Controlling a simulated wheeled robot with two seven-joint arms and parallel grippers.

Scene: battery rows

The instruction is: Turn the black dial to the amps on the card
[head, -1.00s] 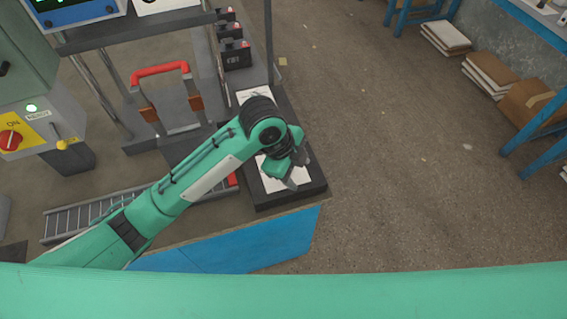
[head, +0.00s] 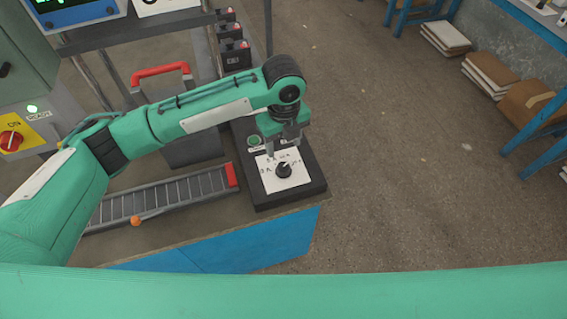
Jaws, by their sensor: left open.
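The black dial (head: 284,170) sits in the middle of a white plate (head: 288,185) with dark markings around it. The plate lies on a dark base block (head: 312,186) at the bench's front right corner. My left gripper (head: 283,146) is open and points down just behind the dial, apart from it as far as I can tell. Its fingers cover part of the markings. A white card (head: 155,5) with a black mark is cut off at the top edge, so I cannot read an amps value. My right gripper is not in view.
A green button (head: 254,141) sits on the base behind the plate. A grey rack with a red end (head: 232,174) lies to the left, an orange ball (head: 135,221) by it. A red-handled frame (head: 160,70) and several dark blocks (head: 236,55) stand behind.

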